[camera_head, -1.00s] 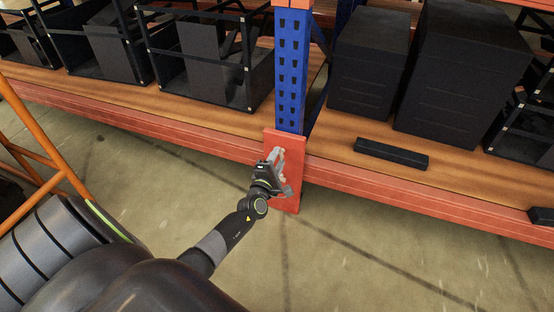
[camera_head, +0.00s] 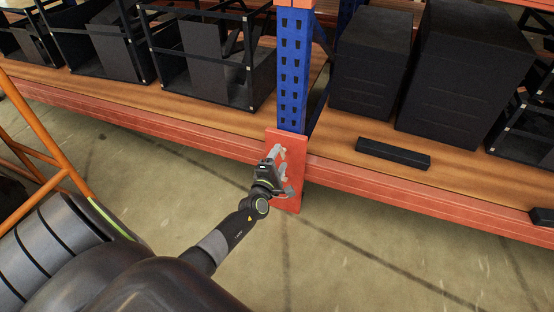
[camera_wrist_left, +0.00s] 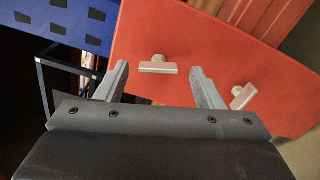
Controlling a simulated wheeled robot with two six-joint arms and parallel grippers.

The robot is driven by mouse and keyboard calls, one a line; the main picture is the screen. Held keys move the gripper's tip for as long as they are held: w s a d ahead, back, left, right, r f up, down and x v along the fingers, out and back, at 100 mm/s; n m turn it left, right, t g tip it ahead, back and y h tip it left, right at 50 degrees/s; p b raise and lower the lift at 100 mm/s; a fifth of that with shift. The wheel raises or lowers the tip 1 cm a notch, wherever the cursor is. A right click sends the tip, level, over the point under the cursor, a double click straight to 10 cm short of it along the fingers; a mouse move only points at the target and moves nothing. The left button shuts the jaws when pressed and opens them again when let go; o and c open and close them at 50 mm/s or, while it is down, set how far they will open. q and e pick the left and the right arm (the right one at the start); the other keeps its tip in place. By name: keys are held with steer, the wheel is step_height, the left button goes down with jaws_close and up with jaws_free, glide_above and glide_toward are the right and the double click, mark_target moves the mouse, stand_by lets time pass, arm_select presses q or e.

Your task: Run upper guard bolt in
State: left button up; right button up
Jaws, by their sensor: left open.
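The red guard plate (camera_head: 290,195) stands at the foot of the blue upright. In the left wrist view the guard (camera_wrist_left: 215,50) carries two pale bolts with T-shaped heads. The upper guard bolt (camera_wrist_left: 158,67), nearer the blue upright, shows between my left fingertips, with a gap on each side. The lower bolt (camera_wrist_left: 242,97) is to the right, outside the fingers. My left gripper (camera_head: 280,162) is open in front of the guard and partly hides it in the head view. I cannot tell how deep either bolt sits. My right gripper is not in view.
The blue upright (camera_head: 293,70) rises above the guard. The orange shelf beam (camera_head: 400,190) runs to both sides. Black frames (camera_head: 225,70) and black cabinets (camera_head: 465,70) stand on the wooden shelf. A flat black bar (camera_head: 393,153) lies near its edge. The floor in front is clear.

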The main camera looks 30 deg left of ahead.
arm_select(q)
steer(key=v, duration=1.7)
steer(key=shift+s+p, duration=0.25)
steer(key=shift+p, duration=0.1)
steer(key=shift+a, duration=0.1)
